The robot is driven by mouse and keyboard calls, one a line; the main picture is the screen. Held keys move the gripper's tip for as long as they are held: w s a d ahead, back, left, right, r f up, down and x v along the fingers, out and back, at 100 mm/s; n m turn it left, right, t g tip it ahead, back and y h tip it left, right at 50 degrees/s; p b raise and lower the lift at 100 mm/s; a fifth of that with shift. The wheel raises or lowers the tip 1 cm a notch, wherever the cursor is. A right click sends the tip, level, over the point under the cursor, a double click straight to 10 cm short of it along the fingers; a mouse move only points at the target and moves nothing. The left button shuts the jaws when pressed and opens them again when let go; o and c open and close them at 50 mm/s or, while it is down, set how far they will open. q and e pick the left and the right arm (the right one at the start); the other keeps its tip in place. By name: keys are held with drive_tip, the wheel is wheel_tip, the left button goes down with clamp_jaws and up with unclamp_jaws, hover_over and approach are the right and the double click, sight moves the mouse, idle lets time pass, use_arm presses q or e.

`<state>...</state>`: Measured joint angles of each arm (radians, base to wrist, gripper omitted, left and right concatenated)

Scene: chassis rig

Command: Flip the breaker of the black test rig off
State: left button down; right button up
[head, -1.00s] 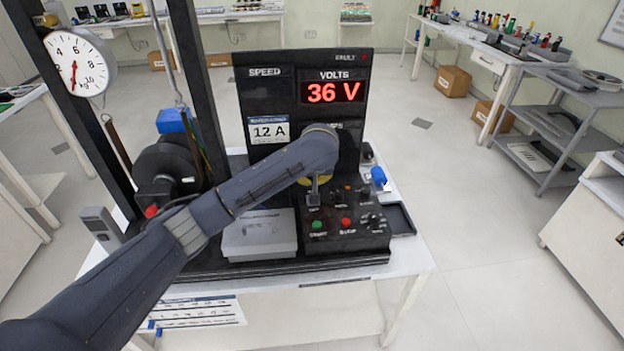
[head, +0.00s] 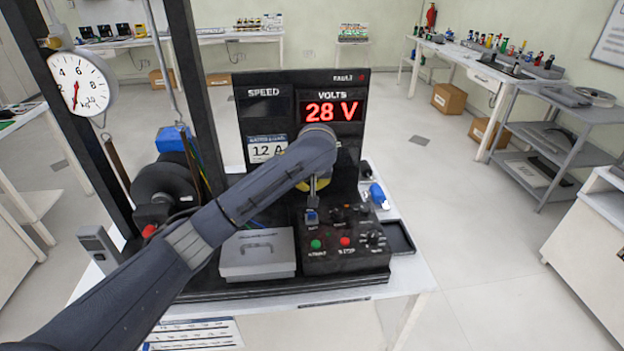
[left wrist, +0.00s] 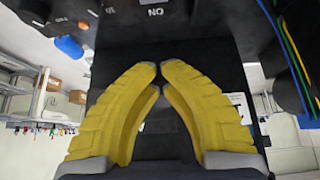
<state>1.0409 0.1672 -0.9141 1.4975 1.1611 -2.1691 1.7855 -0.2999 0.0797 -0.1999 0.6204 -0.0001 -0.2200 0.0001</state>
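The black test rig (head: 225,290) stands on a white table in the head view. Its red display (head: 332,111) reads 28 V. A small blue-tipped lever (head: 312,215) stands at the upper left of the control box, above the green and red buttons. My left gripper (head: 314,186) is just above and behind this lever, partly hidden by my arm. In the left wrist view its yellow fingers (left wrist: 157,70) meet almost tip to tip, with nothing seen between them. An ON label (left wrist: 155,12) shows beyond the tips; I cannot make out the lever there. My right gripper is not in view.
A grey lidded box (head: 257,257) sits left of the control box. A blue object (head: 377,195) and a black tray (head: 400,238) lie to its right. A motor (head: 163,190) and dark posts stand left. A dial scale (head: 78,82) hangs at far left.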

use_arm(q)
drive_tip(key=s+v, duration=0.1)
drive_tip(key=v, duration=0.5)
drive_tip(key=shift+f, duration=0.2)
drive_tip(key=shift+s+d, duration=0.1)
